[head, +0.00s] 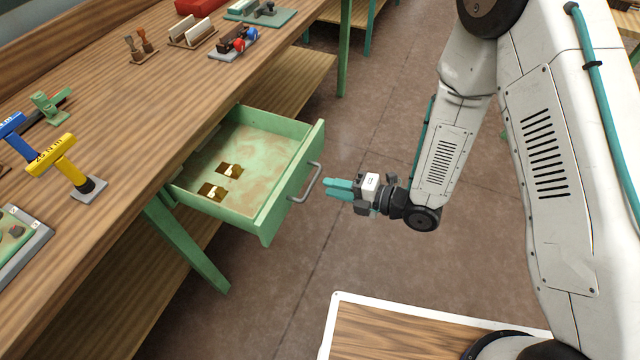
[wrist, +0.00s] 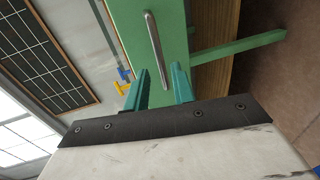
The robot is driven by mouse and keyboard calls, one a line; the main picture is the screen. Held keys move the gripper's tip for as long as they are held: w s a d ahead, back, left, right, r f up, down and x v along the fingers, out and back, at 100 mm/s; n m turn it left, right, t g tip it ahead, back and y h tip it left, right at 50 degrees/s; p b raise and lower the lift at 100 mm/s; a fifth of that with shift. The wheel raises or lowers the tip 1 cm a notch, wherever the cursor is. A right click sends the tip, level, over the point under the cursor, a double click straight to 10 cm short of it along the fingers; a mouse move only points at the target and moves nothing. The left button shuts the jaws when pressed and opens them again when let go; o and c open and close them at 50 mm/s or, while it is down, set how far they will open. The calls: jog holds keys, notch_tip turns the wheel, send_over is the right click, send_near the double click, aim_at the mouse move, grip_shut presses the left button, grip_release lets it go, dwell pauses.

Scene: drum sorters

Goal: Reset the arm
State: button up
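My gripper (head: 326,187) is at the end of my arm, in front of the drawer. Its two teal fingers point left toward the drawer's grey handle (head: 305,184). In the wrist view the fingers (wrist: 161,70) stand apart with nothing between them, and the handle (wrist: 156,50) lies beyond their tips. The fingers look close to the handle but not around it. The green drawer (head: 292,180) is pulled out from under the workbench.
The wooden workbench (head: 120,110) runs along the left. It carries a yellow-handled tool (head: 58,156), a blue-handled tool (head: 14,124), a green piece (head: 48,106) and small racks. Open floor (head: 390,110) lies right of the drawer. A white-edged wooden surface (head: 400,330) is at the bottom.

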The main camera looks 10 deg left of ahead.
jog(key=shift+s+d+r, duration=0.15)
jog(key=shift+d, duration=0.55)
